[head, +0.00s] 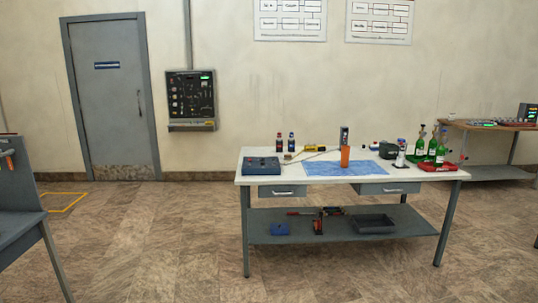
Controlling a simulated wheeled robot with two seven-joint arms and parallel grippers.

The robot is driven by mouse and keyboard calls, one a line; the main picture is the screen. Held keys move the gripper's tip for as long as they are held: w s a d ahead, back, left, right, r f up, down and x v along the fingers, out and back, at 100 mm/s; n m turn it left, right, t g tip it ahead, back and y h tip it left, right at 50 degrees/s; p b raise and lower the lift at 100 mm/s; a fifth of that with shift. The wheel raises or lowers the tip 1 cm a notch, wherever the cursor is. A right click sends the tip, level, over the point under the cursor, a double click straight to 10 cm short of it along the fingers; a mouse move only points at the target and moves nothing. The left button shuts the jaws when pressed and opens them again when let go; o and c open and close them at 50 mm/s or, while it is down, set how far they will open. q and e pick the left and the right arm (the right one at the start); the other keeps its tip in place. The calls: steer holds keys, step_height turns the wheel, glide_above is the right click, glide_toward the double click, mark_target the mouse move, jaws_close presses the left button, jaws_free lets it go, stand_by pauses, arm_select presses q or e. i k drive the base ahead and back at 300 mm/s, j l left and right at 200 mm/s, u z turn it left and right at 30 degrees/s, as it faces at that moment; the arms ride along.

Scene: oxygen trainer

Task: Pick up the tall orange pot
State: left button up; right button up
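The tall orange pot (345,157) stands upright on the white-topped workbench (262,180). It is on or at the edge of a blue mat (322,168), near the middle of the bench. A grey upright item (344,136) shows just behind and above it; I cannot tell whether the two touch. Neither of my grippers is in view.
A blue box (262,165) sits at the bench's left end. Green bottles (432,143) and a red tray (438,167) are at its right. The bench has drawers and a lower shelf (350,235). Open floor (160,240) lies in front and left.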

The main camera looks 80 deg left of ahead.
mark_target(345, 149)
steer(key=u, duration=2.1)
steer(key=i+l+z, duration=0.25)
steer(key=i, duration=0.4)
steer(key=i+l+z, duration=0.3)
steer(key=i, duration=0.35)
steer(key=i+z, duration=0.25)
steer(key=i, duration=0.4)
steer(key=i+u, duration=0.25)
steer(key=i, duration=0.15)
steer(key=i+l+u, duration=0.2)
steer(key=i, duration=0.15)
steer(key=i+l+u, duration=0.25)
steer(key=i+j, duration=0.05)
steer(key=i, duration=0.05)
